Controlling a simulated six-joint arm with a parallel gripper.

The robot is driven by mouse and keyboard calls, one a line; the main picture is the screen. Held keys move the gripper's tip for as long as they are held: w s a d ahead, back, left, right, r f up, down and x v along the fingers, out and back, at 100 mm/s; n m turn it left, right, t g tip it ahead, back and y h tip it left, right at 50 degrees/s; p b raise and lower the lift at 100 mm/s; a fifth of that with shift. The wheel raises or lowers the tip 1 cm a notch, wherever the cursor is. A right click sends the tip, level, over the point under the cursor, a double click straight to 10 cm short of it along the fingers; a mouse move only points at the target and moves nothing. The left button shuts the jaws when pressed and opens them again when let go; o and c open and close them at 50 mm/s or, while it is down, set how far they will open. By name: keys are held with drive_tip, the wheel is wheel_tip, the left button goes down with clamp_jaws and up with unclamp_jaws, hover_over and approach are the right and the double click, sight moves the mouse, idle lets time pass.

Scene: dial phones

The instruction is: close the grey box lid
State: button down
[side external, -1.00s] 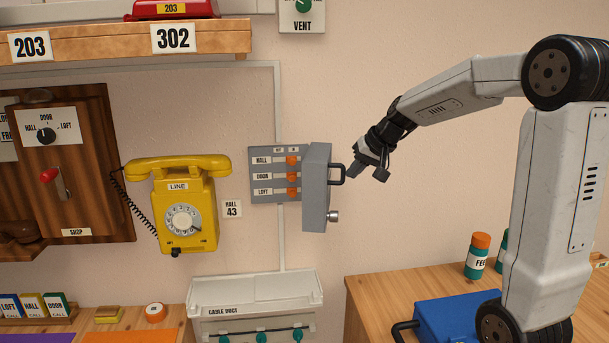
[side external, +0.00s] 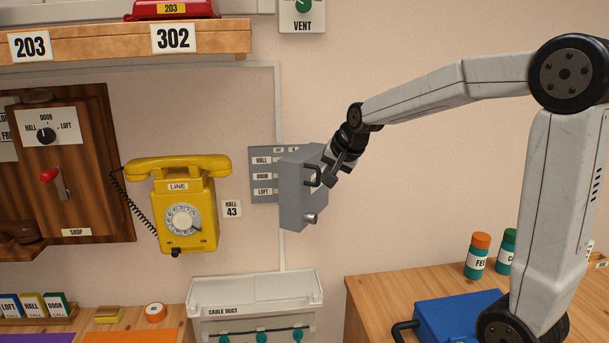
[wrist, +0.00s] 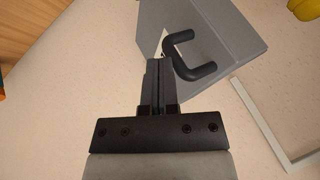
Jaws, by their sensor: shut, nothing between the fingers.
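The grey box lid (side external: 301,188) is on the wall right of the yellow phone, swung partly towards the wall panel. It stands at an angle and hides the orange switches; the labels HALL, DOOR and LOFT (side external: 262,176) show at its left. A black handle (side external: 312,177) and a round metal knob (side external: 310,218) are on its face. My gripper (side external: 331,181) is shut and empty at the lid's right side, close by the handle. In the wrist view the shut fingers (wrist: 158,66) are beside the black handle (wrist: 192,60), not around it; whether they touch the lid is unclear.
The yellow phone (side external: 182,205) hangs left of the box. The cable duct (side external: 255,295) is below it. A blue box (side external: 455,318) and green bottles (side external: 478,257) stand on the right table. The wall right of the box is bare.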

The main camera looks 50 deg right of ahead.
sight(286, 180)
drive_tip(key=shift+w+a+m+g+h, duration=0.3)
drive_tip(key=shift+w+a+m+h, duration=0.4)
drive_tip(key=shift+w+a+m, duration=0.7)
drive_tip(key=shift+w+a+m+g+h, duration=0.2)
drive_tip(key=shift+w+a+m, duration=0.2)
drive_tip(key=shift+w, duration=0.45)
drive_tip(key=shift+w+a+m+g+h, duration=0.2)
drive_tip(key=shift+w+a+m, duration=0.2)
drive_tip(key=shift+w, duration=0.45)
drive_tip(key=shift+w+a+m+g+h, duration=0.2)
drive_tip(key=shift+w+a+m, duration=0.2)
drive_tip(key=shift+w, duration=0.45)
drive_tip(key=w+m+g+h, duration=0.1)
drive_tip(key=w+m, duration=0.3)
drive_tip(key=w, duration=0.5)
drive_tip(key=shift+w+a+g+h, duration=0.35)
drive_tip(key=shift+a+g, duration=0.1)
drive_tip(key=shift+g, duration=0.15)
drive_tip(key=shift+w, duration=0.1)
drive_tip(key=shift+a, duration=0.1)
drive_tip(key=s+a+r, duration=0.5)
drive_tip(key=a+r, duration=0.2)
drive_tip(key=r, duration=0.1)
drive_tip(key=shift+s+a+r, duration=0.15)
drive_tip(key=shift+s+a, duration=0.05)
drive_tip(key=shift+a, duration=0.2)
